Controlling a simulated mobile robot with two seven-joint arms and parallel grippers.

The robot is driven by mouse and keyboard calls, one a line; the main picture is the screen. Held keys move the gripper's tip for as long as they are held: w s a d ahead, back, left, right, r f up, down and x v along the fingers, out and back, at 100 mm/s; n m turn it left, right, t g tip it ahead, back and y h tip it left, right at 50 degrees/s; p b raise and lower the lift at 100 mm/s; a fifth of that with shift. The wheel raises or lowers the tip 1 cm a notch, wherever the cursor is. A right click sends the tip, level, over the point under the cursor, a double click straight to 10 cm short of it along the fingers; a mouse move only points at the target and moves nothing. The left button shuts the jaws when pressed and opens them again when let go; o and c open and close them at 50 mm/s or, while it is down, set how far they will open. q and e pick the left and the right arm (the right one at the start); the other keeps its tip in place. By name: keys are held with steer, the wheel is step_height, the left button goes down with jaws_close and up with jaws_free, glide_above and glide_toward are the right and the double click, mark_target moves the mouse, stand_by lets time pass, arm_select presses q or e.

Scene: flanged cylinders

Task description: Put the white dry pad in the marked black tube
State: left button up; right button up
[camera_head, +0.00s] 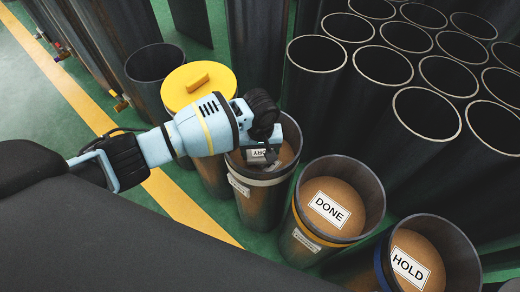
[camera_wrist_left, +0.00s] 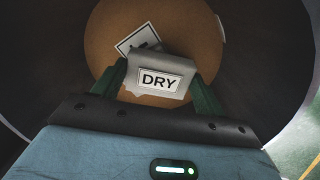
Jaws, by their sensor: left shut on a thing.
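The white dry pad, labelled DRY, is a small pale block between my left gripper's fingers in the wrist view (camera_wrist_left: 158,78); its label also shows in the head view (camera_head: 260,153). My left gripper (camera_wrist_left: 158,90) is shut on the pad, fingers pointing down into the mouth of a black tube with a white band (camera_head: 262,207). In the head view, the left gripper (camera_head: 262,158) hides much of that mouth. Inside, a brown round surface (camera_wrist_left: 200,40) bears a partly covered white label (camera_wrist_left: 138,40). Whether the pad touches that surface I cannot tell. My right gripper is not in view.
To the right stand a tube (camera_head: 330,215) labelled DONE with an orange band and a blue-banded tube (camera_head: 430,250) labelled HOLD. A yellow-lidded tube (camera_head: 198,88) stands behind my left arm. Several open dark tubes (camera_head: 425,113) crowd the back right. Green floor shows at left.

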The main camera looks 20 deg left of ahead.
mark_target(260, 155)
arm_select(q)
steer(key=shift+f, duration=0.25)
steer(key=o, duration=1)
steer(key=shift+c, duration=0.2)
steer(key=shift+r, duration=0.1)
steer(key=shift+r, duration=0.25)
step_height(260, 155, up, 12)
steer(key=p, duration=0.3)
steer(key=shift+r, duration=0.25)
steer(key=shift+s+f, duration=0.1)
